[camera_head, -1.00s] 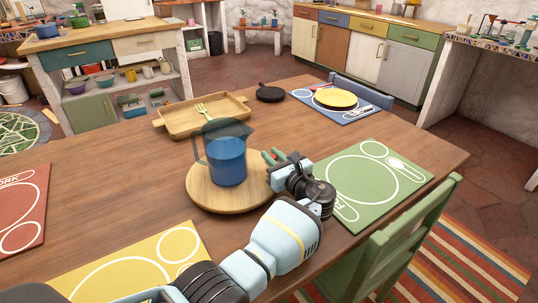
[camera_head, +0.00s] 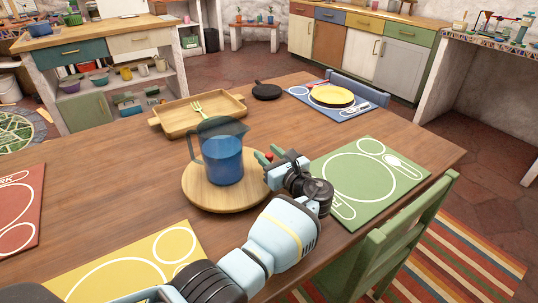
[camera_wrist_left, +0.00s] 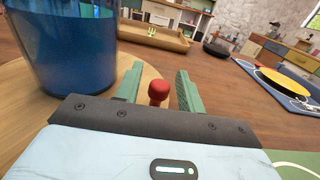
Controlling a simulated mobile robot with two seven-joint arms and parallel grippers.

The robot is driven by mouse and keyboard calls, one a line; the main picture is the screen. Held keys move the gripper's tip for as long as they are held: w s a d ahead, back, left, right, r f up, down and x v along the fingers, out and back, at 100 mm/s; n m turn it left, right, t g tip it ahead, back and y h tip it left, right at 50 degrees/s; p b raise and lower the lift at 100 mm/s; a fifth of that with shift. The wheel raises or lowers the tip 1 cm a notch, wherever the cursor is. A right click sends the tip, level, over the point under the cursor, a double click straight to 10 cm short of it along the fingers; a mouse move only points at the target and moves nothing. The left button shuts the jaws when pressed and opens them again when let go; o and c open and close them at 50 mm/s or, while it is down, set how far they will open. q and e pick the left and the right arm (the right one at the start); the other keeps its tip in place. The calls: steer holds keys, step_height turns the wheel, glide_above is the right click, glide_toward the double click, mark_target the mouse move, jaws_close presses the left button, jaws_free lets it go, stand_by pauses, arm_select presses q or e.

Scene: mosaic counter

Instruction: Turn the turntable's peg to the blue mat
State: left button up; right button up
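The round wooden turntable (camera_head: 212,203) stands on the table with a clear pitcher (camera_head: 222,165) of blue liquid on it. Its red peg (camera_head: 269,155) is at the turntable's right edge, facing the green mat side; it also shows in the left wrist view (camera_wrist_left: 158,90). My left gripper (camera_head: 268,157) is open, its green fingers (camera_wrist_left: 157,88) on either side of the peg with gaps to it. The blue mat (camera_head: 310,96) lies at the far right of the table with a yellow plate (camera_head: 332,95) on it. My right gripper is not in view.
A green mat (camera_head: 345,165) lies right of my gripper, a yellow mat (camera_head: 110,270) in front and a red mat (camera_head: 22,210) at left. A wooden tray (camera_head: 160,122) with a fork and a small black pan (camera_head: 266,91) stand behind the turntable. A green chair (camera_head: 400,235) stands at the near right.

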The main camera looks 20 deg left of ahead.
arm_select(q)
steer(key=shift+s+d, duration=0.1)
steer(key=shift+d, duration=0.1)
steer(key=p+v, duration=0.2)
steer(key=v, duration=0.4)
steer(key=shift+r, duration=0.15)
steer(key=shift+s+d+p, duration=0.4)
steer(key=shift+d, duration=0.15)
